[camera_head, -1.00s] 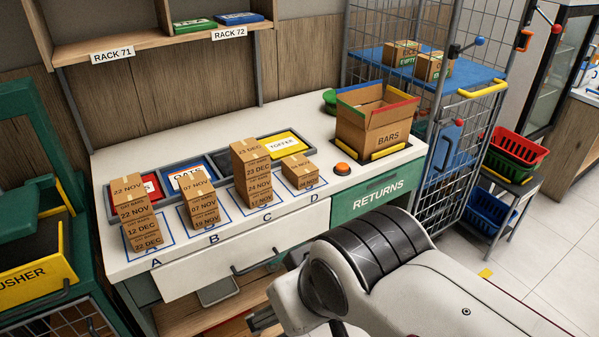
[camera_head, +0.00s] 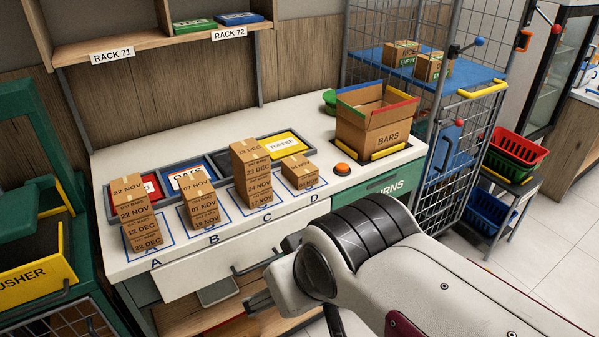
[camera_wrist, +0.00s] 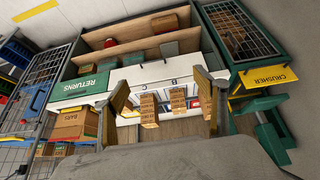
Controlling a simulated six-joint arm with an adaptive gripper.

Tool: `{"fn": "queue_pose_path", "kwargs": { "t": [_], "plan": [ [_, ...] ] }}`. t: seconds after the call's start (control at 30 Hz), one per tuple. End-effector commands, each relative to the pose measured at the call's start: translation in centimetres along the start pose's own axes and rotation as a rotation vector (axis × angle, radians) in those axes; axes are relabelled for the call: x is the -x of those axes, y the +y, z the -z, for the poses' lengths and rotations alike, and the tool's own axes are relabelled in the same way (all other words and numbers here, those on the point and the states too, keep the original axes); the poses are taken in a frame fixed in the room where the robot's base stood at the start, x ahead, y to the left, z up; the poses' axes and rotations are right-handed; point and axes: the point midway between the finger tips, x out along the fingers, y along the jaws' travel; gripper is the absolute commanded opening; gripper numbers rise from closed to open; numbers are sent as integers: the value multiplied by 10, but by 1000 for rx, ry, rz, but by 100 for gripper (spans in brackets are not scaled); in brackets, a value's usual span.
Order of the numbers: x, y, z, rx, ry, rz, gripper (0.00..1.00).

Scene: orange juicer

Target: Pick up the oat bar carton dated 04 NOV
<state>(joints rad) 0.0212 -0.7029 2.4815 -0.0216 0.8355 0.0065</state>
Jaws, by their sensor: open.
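Cartons stand in stacks on the white counter, over marks A to D. Stack A (camera_head: 135,212) shows 22 NOV on top, stack B (camera_head: 200,204) 07 NOV, and the tallest, stack C (camera_head: 251,174), 23 DEC. The short stack D (camera_head: 299,171) has labels too small to read surely; I cannot make out 04 NOV for certain. My gripper (camera_head: 258,303) is low in front of the counter, partly cut off by my arm. In the wrist view my gripper (camera_wrist: 161,80) has its fingers wide apart and empty, with carton stacks (camera_wrist: 149,110) beyond.
A BARS box (camera_head: 372,132) stands open on the counter's right, beside an orange button (camera_head: 342,169). Labelled bins, including yellow TOFFEE (camera_head: 283,144), lie behind the stacks. A wire cage (camera_head: 425,185) stands right, a green crusher (camera_head: 40,215) left. The counter's front strip is clear.

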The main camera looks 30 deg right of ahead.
Motion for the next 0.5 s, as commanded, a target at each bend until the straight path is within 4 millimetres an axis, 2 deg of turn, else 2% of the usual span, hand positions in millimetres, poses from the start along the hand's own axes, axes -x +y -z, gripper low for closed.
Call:
{"fn": "queue_pose_path", "kwargs": {
  "t": [0.5],
  "plan": [
    [-43,61,116,-29,183,-134,72]
  ]
}}
